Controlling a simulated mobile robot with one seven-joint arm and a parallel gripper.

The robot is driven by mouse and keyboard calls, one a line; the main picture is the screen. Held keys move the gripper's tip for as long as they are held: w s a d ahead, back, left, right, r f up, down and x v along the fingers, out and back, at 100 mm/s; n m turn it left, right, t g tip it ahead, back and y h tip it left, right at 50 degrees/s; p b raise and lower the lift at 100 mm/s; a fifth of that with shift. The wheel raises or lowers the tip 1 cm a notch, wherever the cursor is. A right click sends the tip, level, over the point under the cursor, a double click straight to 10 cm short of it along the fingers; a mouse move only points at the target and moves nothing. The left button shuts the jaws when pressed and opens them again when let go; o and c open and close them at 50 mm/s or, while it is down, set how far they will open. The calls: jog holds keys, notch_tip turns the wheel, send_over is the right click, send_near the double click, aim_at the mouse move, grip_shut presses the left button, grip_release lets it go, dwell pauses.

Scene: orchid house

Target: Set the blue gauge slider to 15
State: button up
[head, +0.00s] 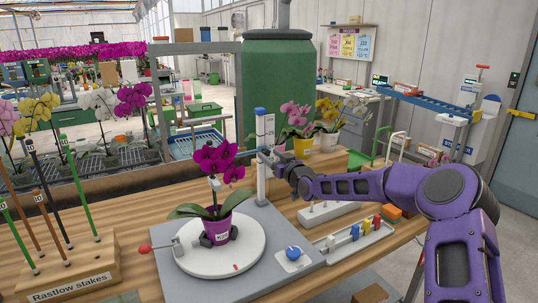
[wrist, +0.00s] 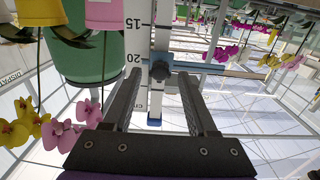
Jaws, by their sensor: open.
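The gauge (head: 264,128) is an upright white scale post with a blue cap, behind the turntable in the head view. In the wrist view, the scale (wrist: 136,40) appears with 15 above 20, and the surroundings look upside down. The blue slider (wrist: 147,72) sits on the post close to the 20 mark, with a dark round knob (wrist: 160,71) on its front. My gripper (wrist: 162,82) is open, its fingers on either side of the knob. I cannot tell whether they touch it. In the head view my gripper (head: 272,158) reaches the post from the right and partly hides the slider.
A purple orchid (head: 213,160) in a purple pot stands on the white turntable (head: 190,262) left of the post. A blue knob (head: 293,253) and a tray of coloured pieces (head: 352,240) lie in front. The stake rack (head: 70,268) is at left; potted orchids (head: 303,145) stand behind.

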jog(key=shift+w+a, duration=0.35)
jog(key=shift+w, duration=0.2)
grip_shut()
jog(key=shift+f, duration=0.1)
dwell(1.1)
